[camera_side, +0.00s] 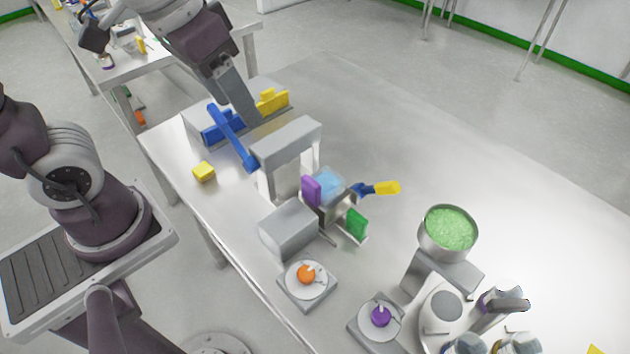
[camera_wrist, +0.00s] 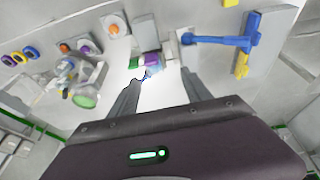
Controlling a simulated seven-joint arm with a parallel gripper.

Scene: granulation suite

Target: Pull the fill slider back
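No label shows which part is the fill slider. A grey block at the bench's far left carries a blue slider-like piece with a long bar (camera_side: 233,138) and a yellow handle-like piece (camera_side: 272,102). In the wrist view the blue bar (camera_wrist: 220,40) and yellow piece (camera_wrist: 246,48) lie at the upper right, outside the fingers. My gripper (camera_side: 245,112) points down over this block, between the blue and yellow pieces in the side view. In the wrist view my gripper (camera_wrist: 160,88) has its fingers wide apart with nothing between them. Contact in the side view cannot be told.
A grey arch-shaped stand (camera_side: 287,145) is close to the blue bar's end. Beside it are a purple piece (camera_side: 311,191), green piece (camera_side: 357,224) and yellow-tipped lever (camera_side: 386,188). A yellow block (camera_side: 204,172) lies near the front edge.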

